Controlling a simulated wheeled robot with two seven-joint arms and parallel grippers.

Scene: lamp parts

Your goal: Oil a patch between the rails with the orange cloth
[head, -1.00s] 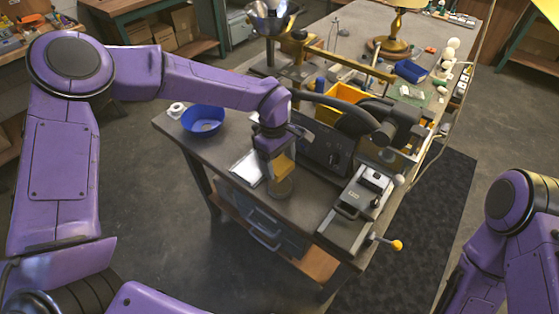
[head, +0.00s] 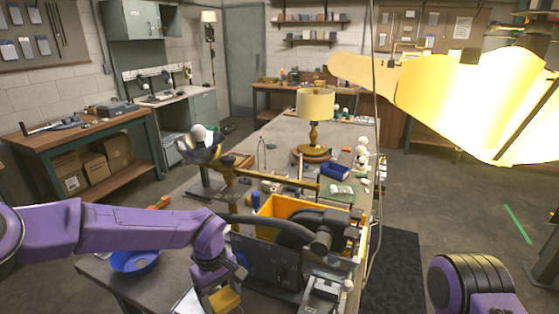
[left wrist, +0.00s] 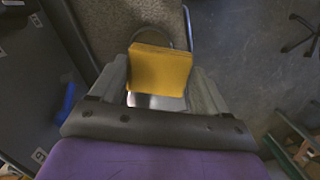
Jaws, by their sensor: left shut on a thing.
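The orange cloth (left wrist: 160,70) shows in the left wrist view as a folded yellow-orange pad between the fingers of my left gripper (left wrist: 162,95). My left gripper (head: 215,297) is shut on it. In the head view the cloth (head: 225,299) shows at the bottom edge, left of the dark machine (head: 268,264) on the bench. The lower part of the gripper is cut off there. The grey front part of the machine (head: 322,294) is only partly in view. I cannot make out the rails clearly. My right gripper is out of view.
A yellow bin (head: 287,209) stands behind the machine. A brass lamp (head: 314,108) and a blue box (head: 335,171) are farther back. A large bright yellow shape (head: 455,92) fills the upper right.

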